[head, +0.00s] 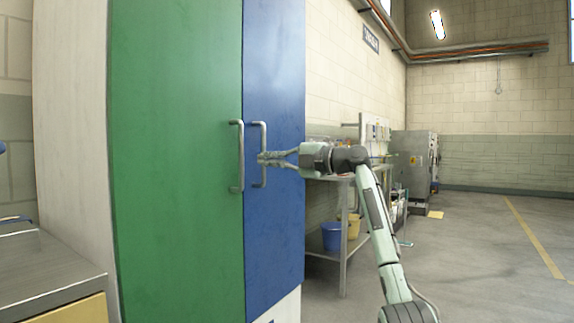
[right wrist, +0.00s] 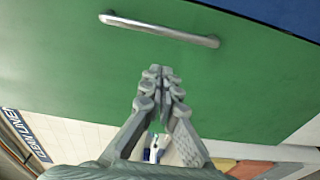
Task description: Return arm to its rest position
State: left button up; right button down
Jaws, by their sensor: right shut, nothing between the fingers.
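My right gripper (head: 262,158) reaches in from the right in the head view, its fingers shut and empty. Its tips are in front of the blue door's handle (head: 264,130) in the picture. The tall cabinet has a green door (head: 175,150) and a blue door (head: 275,230), side by side and looking closed. The green door's handle (head: 237,160) is just left of the fingertips. In the right wrist view, the closed fingers (right wrist: 160,78) point at the green door (right wrist: 60,70), apart from its handle (right wrist: 160,28). My left gripper is out of view.
A metal-topped counter (head: 45,270) stands at the lower left. A grey machine cabinet (head: 415,165) stands farther back. Open floor (head: 480,240) lies to the right.

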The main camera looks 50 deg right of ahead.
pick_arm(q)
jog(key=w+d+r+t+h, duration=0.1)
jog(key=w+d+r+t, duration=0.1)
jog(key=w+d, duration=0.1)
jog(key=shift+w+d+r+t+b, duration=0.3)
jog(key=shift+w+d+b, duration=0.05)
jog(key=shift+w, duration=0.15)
pick_arm(e)
jog(key=v, duration=0.4)
jog(key=shift+s+d+r, duration=0.15)
jog(key=shift+s+d, duration=0.1)
jog(key=shift+s, duration=0.05)
